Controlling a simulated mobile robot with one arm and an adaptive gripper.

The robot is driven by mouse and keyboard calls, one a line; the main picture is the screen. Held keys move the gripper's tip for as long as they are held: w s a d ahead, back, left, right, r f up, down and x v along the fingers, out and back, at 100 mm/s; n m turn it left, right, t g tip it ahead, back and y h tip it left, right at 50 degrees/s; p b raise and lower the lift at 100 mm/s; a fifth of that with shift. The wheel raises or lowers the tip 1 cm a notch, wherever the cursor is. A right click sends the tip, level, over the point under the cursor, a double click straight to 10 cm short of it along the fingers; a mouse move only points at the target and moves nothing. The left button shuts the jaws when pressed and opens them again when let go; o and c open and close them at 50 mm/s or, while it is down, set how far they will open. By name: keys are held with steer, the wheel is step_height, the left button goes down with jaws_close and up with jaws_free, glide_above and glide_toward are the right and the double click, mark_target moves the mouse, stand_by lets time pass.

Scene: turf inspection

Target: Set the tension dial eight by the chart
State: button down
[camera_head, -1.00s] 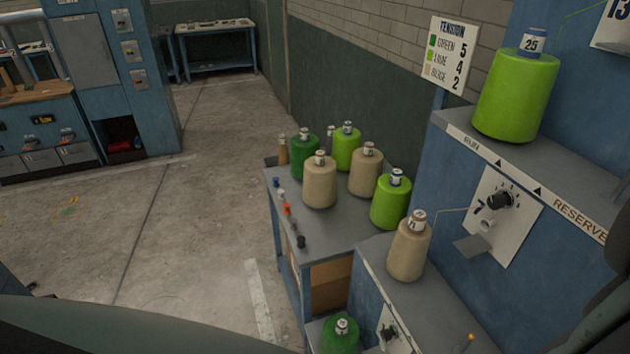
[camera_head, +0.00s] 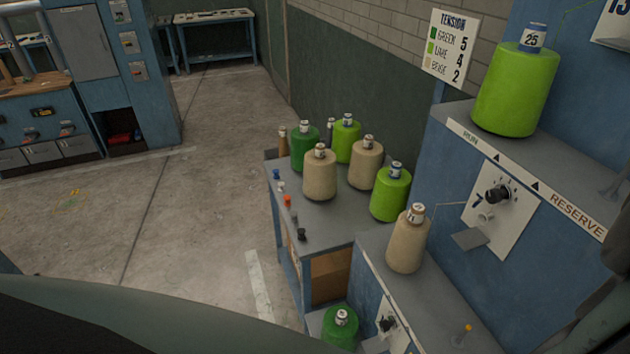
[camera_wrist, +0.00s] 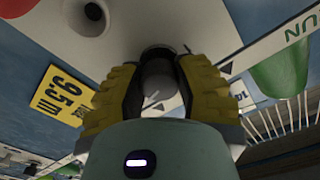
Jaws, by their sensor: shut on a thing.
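My gripper (camera_wrist: 157,85) shows in the wrist view, its yellow-padded fingers closed around a dark round dial knob (camera_wrist: 157,54) on a pale plate. The fingers hide most of the knob and its scale; I cannot read its number or setting. In the head view, the tension chart (camera_head: 452,47) on the wall reads green 5, lime 4, beige 2. Another black dial (camera_head: 498,193) on a white plate sits under the shelf, with no gripper on it. A lime cone (camera_head: 514,90) labelled 25 stands above it. My gripper is not in the head view.
Green, beige and lime cones stand on a grey table (camera_head: 330,228). A beige cone (camera_head: 408,240) stands on the near ledge, and a lower dial (camera_head: 388,323) shows below. A yellow sign (camera_wrist: 62,96) is left of my gripper. The floor at left is open.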

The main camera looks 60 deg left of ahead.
steer(key=shift+m, duration=0.4)
steer(key=c, duration=0.6)
jaws_free()
steer(key=shift+w, duration=0.1)
steer(key=v, duration=0.7)
steer(key=shift+s, duration=0.3)
